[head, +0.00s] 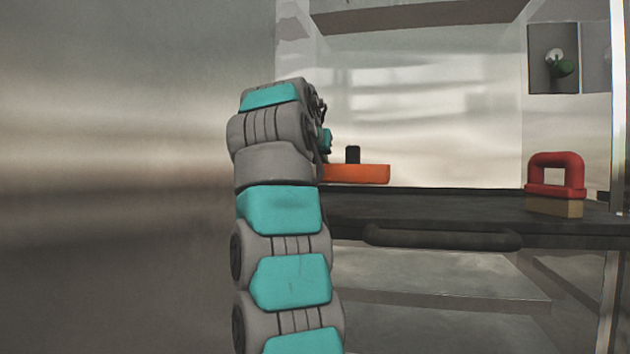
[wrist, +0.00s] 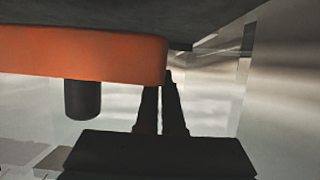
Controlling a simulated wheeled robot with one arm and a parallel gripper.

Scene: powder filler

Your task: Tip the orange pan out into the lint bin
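The orange pan (head: 358,173) is long, shallow and looks level, low over the back of the dark counter. I cannot tell whether it touches the counter. A black post (head: 353,154) rises from it or just behind it. In the wrist view the picture is upside down, with the pan (wrist: 90,55) at upper left and the post (wrist: 83,100) pointing down. My gripper (wrist: 163,85) has its black fingers close together at the pan's end wall. One fingertip is hidden behind the wall, the other lies outside it, so it looks shut on the wall. I make out no lint bin.
A dark counter (head: 450,204) with a rounded front bar (head: 440,238) runs to the right. A red-handled block (head: 556,184) stands at its right end. A shelf (head: 440,270) lies below. A metal wall (head: 120,180) is at left. The middle counter is clear.

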